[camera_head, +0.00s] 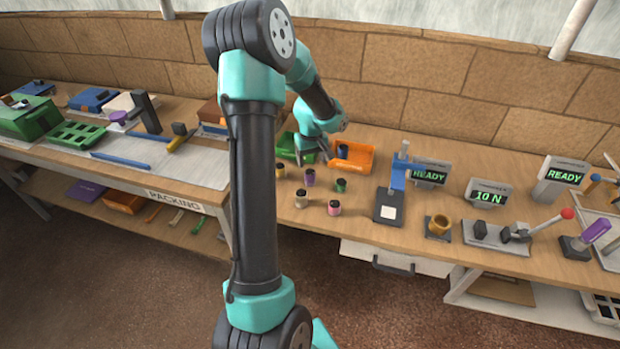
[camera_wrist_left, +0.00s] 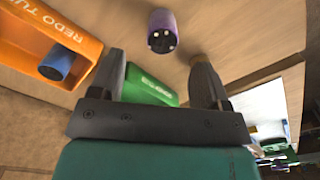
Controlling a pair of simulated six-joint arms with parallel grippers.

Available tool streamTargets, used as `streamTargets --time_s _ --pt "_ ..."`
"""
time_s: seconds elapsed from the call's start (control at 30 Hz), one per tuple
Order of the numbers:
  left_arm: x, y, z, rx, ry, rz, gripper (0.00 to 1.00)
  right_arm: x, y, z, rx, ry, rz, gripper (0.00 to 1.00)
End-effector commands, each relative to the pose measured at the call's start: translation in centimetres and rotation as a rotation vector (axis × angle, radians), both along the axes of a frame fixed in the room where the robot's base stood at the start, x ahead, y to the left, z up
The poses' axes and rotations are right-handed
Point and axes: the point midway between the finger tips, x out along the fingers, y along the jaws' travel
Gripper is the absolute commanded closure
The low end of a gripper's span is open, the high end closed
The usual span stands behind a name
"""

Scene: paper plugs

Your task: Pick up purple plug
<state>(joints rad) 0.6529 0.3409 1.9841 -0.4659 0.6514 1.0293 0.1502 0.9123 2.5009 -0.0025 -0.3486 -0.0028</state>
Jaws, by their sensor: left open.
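The purple plug (camera_head: 309,178) stands upright on the wooden bench among several other small plugs. In the left wrist view the purple plug (camera_wrist_left: 162,32) is beyond the fingertips, near the top middle, not between the fingers. My left gripper (camera_head: 315,158) is open and empty, above and a little behind the plug in the head view. In the left wrist view its two dark fingers (camera_wrist_left: 158,62) are spread apart, with bench and part of a green tray seen between them. My right gripper is not in view.
Near the purple plug stand a yellow plug (camera_head: 280,170), a green plug (camera_head: 341,186), a beige plug (camera_head: 301,199) and a pink plug (camera_head: 334,209). Behind are an orange tray (camera_head: 362,157) holding a blue plug (camera_wrist_left: 57,62) and a green tray (camera_wrist_left: 150,87). A blue press (camera_head: 398,176) stands right.

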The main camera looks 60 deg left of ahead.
Motion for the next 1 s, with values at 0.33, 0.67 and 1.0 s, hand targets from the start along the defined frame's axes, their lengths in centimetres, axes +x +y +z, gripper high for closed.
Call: streamTargets --time_s 0.33,0.67,1.0 --pt "0.0 0.0 -4.2 -0.001 0.0 0.001 0.3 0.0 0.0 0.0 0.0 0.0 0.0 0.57" --pt "0.0 0.0 -4.3 0.0 0.0 0.001 0.3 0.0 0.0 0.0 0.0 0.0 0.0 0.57" --pt "-0.5 -0.1 -8.0 -0.002 0.004 0.0 0.3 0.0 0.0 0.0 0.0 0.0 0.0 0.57"
